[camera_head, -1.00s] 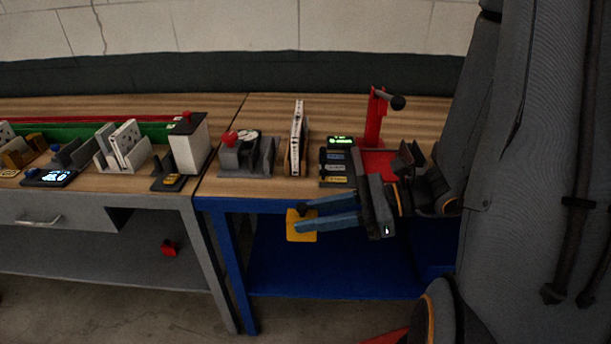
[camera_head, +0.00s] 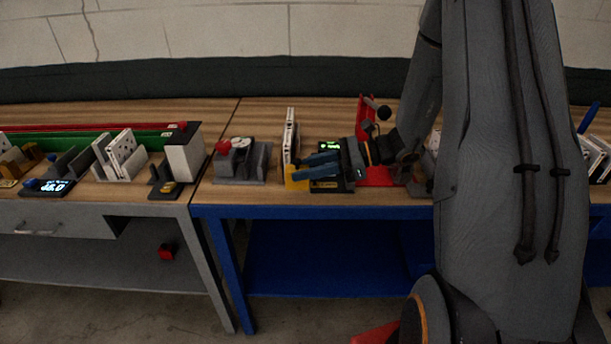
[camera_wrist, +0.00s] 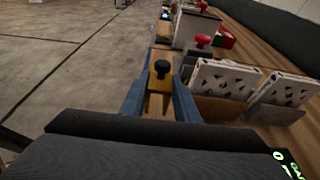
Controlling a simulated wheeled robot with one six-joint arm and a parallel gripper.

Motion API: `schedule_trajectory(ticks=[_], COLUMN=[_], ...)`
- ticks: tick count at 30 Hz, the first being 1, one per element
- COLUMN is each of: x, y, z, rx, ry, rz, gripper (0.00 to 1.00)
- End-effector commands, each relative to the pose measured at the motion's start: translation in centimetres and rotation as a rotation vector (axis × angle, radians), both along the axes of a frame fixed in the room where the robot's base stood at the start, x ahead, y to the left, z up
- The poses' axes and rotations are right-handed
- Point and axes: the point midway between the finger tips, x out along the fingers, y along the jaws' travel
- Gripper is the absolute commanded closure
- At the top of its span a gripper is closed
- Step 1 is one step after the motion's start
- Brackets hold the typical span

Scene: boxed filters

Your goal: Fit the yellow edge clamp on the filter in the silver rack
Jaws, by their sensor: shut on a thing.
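My gripper (camera_head: 318,171) is shut on the yellow edge clamp (camera_head: 296,182). In the wrist view the clamp (camera_wrist: 158,103), with its black knob (camera_wrist: 161,68), sits between my two blue fingers (camera_wrist: 160,103). A white filter with dark holes stands upright in a tan-brown rack, nearly edge-on in the head view (camera_head: 290,132); it shows to the right of the clamp in the wrist view (camera_wrist: 225,77). I cannot tell whether the clamp touches it. A light-grey, silver-looking rack (camera_head: 97,172) on the left table holds white filters (camera_head: 126,150).
A grey holder with a red knob (camera_head: 223,146) stands left of the tan-brown rack. A white box (camera_head: 184,160) is on the left table.

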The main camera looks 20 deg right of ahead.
Motion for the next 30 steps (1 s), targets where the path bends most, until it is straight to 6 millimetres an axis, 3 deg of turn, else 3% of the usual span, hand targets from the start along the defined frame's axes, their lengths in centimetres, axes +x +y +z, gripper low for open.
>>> schedule_trajectory(ticks=[12, 26, 27, 30], x=[0.3, 0.3, 0.3, 0.3], y=[-0.1, -0.1, -0.1, -0.1], z=[-3.1, -3.9, -3.9, -3.8], rx=[0.003, 0.001, 0.0, 0.0], ry=[0.002, 0.001, 0.0, 0.0], rz=[0.0, 0.0, 0.0, 0.0], gripper=[0.95, 0.95, 0.67, 0.53])
